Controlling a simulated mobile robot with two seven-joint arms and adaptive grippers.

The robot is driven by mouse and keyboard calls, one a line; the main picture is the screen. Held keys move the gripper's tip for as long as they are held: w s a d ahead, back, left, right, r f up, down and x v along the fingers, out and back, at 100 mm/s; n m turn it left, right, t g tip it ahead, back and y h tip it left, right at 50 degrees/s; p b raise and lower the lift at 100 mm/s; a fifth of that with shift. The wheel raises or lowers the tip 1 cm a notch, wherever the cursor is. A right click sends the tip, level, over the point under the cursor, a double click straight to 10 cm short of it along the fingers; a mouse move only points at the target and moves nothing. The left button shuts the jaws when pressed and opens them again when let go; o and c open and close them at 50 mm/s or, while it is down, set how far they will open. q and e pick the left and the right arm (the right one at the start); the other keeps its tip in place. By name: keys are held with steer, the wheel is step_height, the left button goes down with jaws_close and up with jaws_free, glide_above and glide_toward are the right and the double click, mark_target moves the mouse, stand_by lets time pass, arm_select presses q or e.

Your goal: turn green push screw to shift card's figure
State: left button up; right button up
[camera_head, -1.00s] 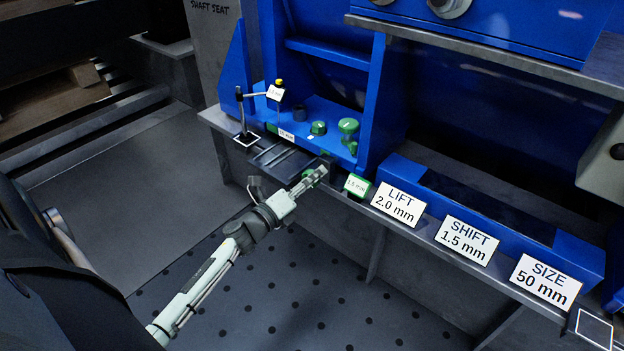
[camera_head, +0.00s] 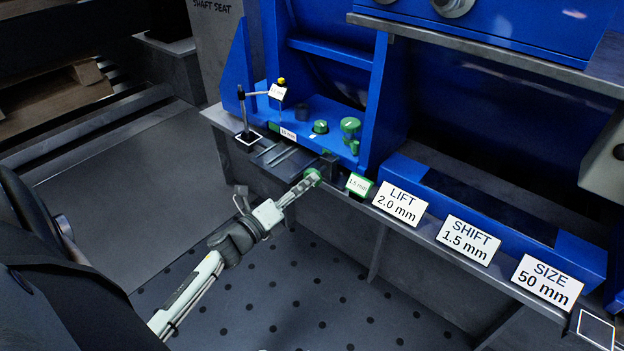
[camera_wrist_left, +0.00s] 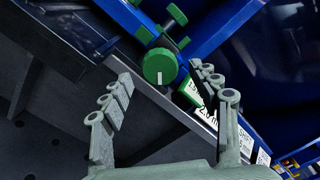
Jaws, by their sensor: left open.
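The green push screw (camera_head: 313,175) is a round knob at the front edge of the bench, partly hidden by my left gripper (camera_head: 306,184). In the left wrist view the knob (camera_wrist_left: 160,66) has a short white mark, upright in the picture, and appears between the two open fingertips (camera_wrist_left: 161,75). I see dark gaps on both sides; I cannot tell how deep it sits between the fingers. The SHIFT card (camera_head: 468,240) reads 1.5 mm. A small green-framed readout (camera_head: 358,185) beside the knob seems to read 1.5 mm. My right gripper is not in view.
The LIFT card (camera_head: 400,203) reads 2.0 mm and the SIZE card (camera_head: 547,282) 50 mm. A green upright knob (camera_head: 350,126) and a smaller green knob (camera_head: 320,127) stand on the blue foot. A dial stand (camera_head: 245,115) is at left. The perforated floor in front is clear.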

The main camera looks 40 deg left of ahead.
arm_select(q)
steer(key=s, duration=0.7)
steer(key=shift+s+a, duration=0.3)
steer(key=shift+s, duration=0.05)
stand_by(0.4)
stand_by(1.0)
